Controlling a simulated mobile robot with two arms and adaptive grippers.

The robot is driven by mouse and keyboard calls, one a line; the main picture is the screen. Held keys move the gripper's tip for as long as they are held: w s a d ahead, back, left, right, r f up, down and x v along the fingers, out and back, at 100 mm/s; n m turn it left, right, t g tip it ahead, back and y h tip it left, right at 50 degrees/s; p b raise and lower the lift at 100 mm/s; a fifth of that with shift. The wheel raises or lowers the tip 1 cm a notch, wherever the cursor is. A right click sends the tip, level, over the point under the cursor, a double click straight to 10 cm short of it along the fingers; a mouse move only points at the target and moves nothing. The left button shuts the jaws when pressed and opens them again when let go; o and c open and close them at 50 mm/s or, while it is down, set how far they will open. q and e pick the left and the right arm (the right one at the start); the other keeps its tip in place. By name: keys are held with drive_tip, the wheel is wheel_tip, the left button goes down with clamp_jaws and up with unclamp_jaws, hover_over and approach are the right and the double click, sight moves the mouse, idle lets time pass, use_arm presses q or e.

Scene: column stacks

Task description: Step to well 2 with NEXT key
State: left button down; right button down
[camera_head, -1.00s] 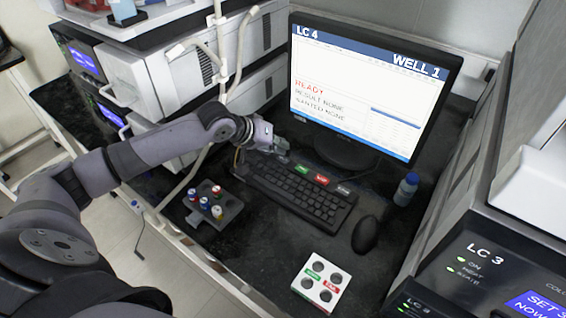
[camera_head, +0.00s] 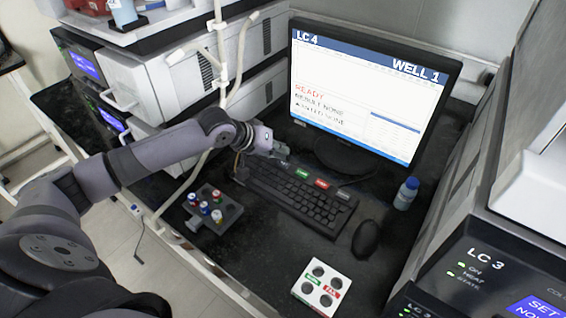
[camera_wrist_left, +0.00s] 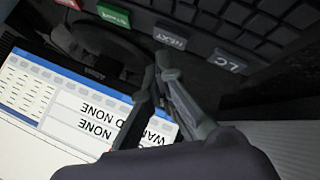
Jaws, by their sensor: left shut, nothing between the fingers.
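The monitor (camera_head: 365,95) is headed LC 4 and WELL 1, with READY in red and RESULT NONE below. The black keyboard (camera_head: 310,205) lies in front of it. The grey NEXT key (camera_wrist_left: 171,37) shows in the left wrist view, between the green key (camera_wrist_left: 113,15) and the grey LC key (camera_wrist_left: 228,62). My left gripper (camera_head: 284,154) is at the keyboard's back left corner. In the left wrist view its fingers (camera_wrist_left: 160,75) are shut and empty, their tips just beside the NEXT key. I cannot tell whether they touch it. My right gripper is not in view.
A dark rack (camera_head: 230,212) with several colored-cap vials stands left of the keyboard. A mouse (camera_head: 366,240), a white holder with holes (camera_head: 320,287) and a blue-capped bottle (camera_head: 406,193) are to the right. Instruments flank the bench, including LC 3 (camera_head: 500,255).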

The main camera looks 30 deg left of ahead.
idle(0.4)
use_arm(q)
drive_tip(key=shift+f+p, duration=0.35)
drive_tip(key=shift+f, duration=0.15)
drive_tip(key=shift+f, duration=0.35)
idle(0.7)
drive_tip(key=shift+r+p, duration=0.9)
drive_tip(key=shift+p, duration=0.4)
